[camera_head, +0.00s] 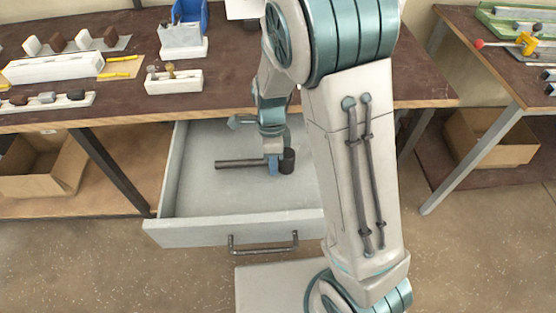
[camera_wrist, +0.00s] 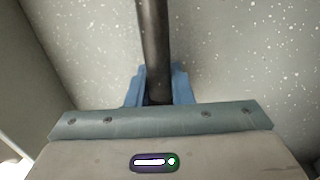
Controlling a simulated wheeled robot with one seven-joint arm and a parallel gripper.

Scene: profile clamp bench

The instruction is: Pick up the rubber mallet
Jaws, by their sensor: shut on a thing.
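The rubber mallet (camera_head: 240,163) is in the open grey drawer (camera_head: 160,232), with its dark handle pointing left and its black cylindrical head (camera_head: 288,160) at the right. My gripper (camera_head: 273,165) reaches down into the drawer and is shut on the handle close to the head. In the wrist view the dark handle (camera_wrist: 153,45) runs up from between the blue fingers (camera_wrist: 158,88). The head is hidden there. I cannot tell whether the mallet touches the drawer floor.
The drawer sits under the workbench (camera_head: 225,95), which holds white trays, a blue bin (camera_head: 190,12) and small blocks. A cardboard box (camera_head: 40,165) is on the lower shelf at left. A second bench (camera_head: 495,65) stands at right. The drawer's front wall and handle (camera_head: 263,248) face me.

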